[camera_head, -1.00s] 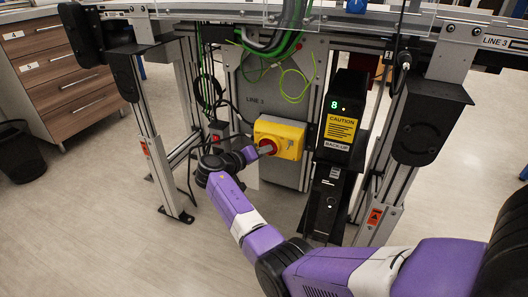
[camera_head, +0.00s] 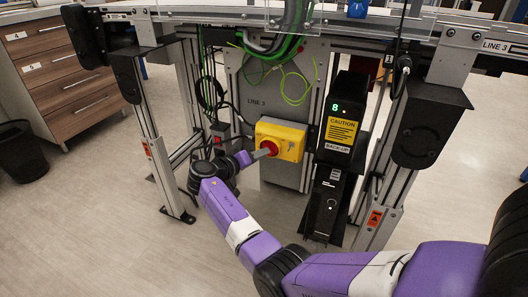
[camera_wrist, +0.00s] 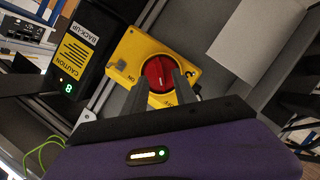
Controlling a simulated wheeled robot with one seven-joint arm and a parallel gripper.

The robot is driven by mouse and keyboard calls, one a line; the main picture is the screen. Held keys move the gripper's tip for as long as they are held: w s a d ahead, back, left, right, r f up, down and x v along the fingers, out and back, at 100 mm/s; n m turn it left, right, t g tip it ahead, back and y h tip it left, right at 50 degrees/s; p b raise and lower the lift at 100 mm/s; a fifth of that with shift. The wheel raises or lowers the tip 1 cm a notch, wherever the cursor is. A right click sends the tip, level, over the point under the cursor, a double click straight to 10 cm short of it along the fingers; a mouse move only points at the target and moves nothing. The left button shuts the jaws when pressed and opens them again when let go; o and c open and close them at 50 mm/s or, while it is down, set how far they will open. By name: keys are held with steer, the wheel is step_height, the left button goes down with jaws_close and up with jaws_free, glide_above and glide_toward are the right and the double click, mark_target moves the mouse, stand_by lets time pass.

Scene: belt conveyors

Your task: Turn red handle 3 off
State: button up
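The red rotary handle (camera_head: 270,147) sits on a yellow switch box (camera_head: 291,142) fixed to the grey panel marked LINE 3. In the wrist view the round red handle (camera_wrist: 157,72) shows on the yellow box (camera_wrist: 128,51), with its raised grip roughly upright in the picture. My gripper (camera_head: 262,154) is right in front of the handle. In the wrist view my gripper (camera_wrist: 161,82) is open, its two grey fingers apart at the lower left and right of the handle. I cannot tell whether they touch it.
A black back-up unit (camera_head: 342,120) with a caution label and a green 8 stands just right of the box. Loose green wires (camera_head: 290,75) and black cables hang above and left. Conveyor legs (camera_head: 165,170) flank the panel. A drawer cabinet (camera_head: 65,65) stands far left.

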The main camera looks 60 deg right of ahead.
steer(key=shift+p+v, duration=0.45)
steer(key=shift+v, duration=1.75)
